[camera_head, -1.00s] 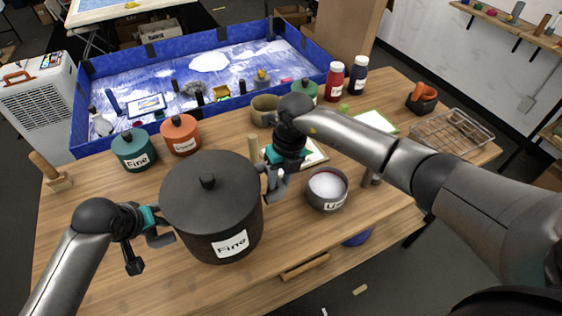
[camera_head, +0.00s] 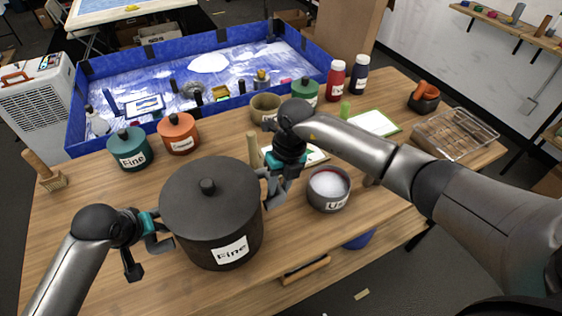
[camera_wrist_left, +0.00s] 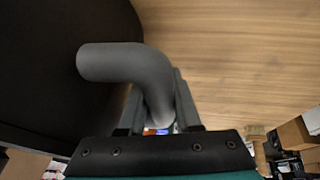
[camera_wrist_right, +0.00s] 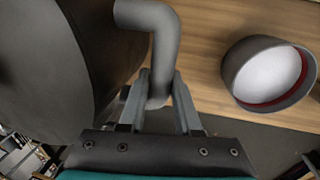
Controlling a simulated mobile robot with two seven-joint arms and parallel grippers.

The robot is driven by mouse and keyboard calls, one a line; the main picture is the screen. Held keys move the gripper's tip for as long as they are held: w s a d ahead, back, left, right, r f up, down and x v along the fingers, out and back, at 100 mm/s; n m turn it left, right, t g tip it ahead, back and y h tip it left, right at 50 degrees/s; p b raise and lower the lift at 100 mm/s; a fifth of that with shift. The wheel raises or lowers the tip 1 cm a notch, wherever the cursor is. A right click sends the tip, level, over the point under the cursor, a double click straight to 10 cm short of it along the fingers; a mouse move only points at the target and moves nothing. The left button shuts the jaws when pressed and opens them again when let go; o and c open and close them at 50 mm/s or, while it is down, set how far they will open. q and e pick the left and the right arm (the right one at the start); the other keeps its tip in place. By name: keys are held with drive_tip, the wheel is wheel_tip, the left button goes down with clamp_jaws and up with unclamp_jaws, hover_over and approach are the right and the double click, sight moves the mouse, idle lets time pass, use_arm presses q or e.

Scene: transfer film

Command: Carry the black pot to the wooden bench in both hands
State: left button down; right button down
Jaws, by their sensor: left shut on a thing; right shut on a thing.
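The black pot (camera_head: 190,225) has its lid on and a white label reading "Fine". It is upright at the front of the wooden bench (camera_head: 90,240), over the bench top; I cannot tell whether its base touches the wood. My left gripper (camera_head: 158,238) is shut on the pot's left handle, which also shows in the left wrist view (camera_wrist_left: 125,62). My right gripper (camera_head: 270,185) is shut on the right handle, seen in the right wrist view (camera_wrist_right: 165,40). The pot's far side and underside are hidden.
A grey bowl of white powder (camera_head: 328,188) stands just right of my right gripper. Green (camera_head: 130,148) and orange (camera_head: 178,133) lidded pots stand behind, with a brush (camera_head: 45,172) at the left. A blue-walled tray (camera_head: 75,110) lies further back. The bench's left front is clear.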

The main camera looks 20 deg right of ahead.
use_arm(q)
drive_tip(key=shift+w+f+b, duration=0.2)
drive_tip(key=shift+f+b, duration=0.05)
drive_tip(key=shift+b, duration=0.15)
use_arm(e)
drive_tip(key=shift+w+f, duration=0.15)
drive_tip(key=shift+f, duration=0.15)
use_arm(q)
drive_tip(key=c, duration=1)
unclamp_jaws()
drive_tip(key=shift+s+f, duration=0.2)
drive_tip(key=shift+s, duration=0.05)
use_arm(e)
drive_tip(key=c, duration=1)
unclamp_jaws()
drive_tip(key=shift+f, duration=0.1)
use_arm(q)
drive_tip(key=o, duration=0.4)
use_arm(e)
drive_tip(key=o, duration=0.4)
drive_tip(key=shift+s, duration=0.2)
use_arm(q)
drive_tip(key=shift+r, duration=0.1)
